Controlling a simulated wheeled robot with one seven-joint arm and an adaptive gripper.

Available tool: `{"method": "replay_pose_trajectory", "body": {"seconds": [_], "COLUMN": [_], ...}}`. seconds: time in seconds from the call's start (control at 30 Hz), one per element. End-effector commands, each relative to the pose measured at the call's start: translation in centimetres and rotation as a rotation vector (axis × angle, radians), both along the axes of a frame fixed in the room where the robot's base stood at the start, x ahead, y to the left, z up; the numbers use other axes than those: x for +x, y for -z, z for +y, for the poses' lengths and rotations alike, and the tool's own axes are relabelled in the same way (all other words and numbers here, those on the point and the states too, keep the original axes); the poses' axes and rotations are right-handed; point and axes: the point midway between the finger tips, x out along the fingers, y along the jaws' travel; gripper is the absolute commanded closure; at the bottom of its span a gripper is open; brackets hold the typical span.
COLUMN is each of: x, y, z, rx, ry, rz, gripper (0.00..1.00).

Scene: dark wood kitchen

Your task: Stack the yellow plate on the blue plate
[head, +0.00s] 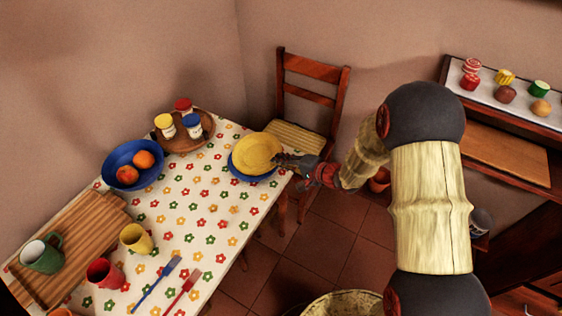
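The yellow plate (257,152) lies over the blue plate (235,171) at the right end of the table. The blue plate's rim shows along the left and front edges, and the yellow plate covers its middle. I cannot tell whether the yellow plate rests fully on it. My gripper (279,158) reaches in from the right, with its fingertips at the yellow plate's right rim. The fingers are small and dark here, so I cannot tell whether they grip the rim or only sit beside it.
A blue bowl (119,173) with fruit and a round wooden tray (180,146) with jars stand left of the plates. Cups, cutlery and a striped wooden board (88,232) occupy the table's front left. A wooden chair (311,101) stands behind the plates. The flowered tablecloth (222,212) is clear before them.

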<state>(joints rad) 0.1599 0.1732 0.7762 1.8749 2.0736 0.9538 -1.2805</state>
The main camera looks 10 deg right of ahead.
Motion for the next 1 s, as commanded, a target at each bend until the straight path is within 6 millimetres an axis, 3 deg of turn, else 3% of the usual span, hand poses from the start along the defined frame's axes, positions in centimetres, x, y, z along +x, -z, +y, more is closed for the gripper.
{"method": "replay_pose_trajectory", "body": {"seconds": [0.1,0.4,0.7,0.87,1.0], "x": [-0.3,-4.7,-7.5,-8.2,-10.3], "y": [-1.1,-3.9,-5.4,-6.8,-11.3], "z": [-0.5,-4.6,-7.1,-6.6,-3.3], "rx": [0.0,-0.001,0.0,-0.006,-0.048], "ry": [0.003,0.006,0.003,-0.037,-0.192], "rz": [0.0,-0.001,0.0,-0.004,0.001], "gripper": [0.88,0.88,0.88,0.88,0.88]}}
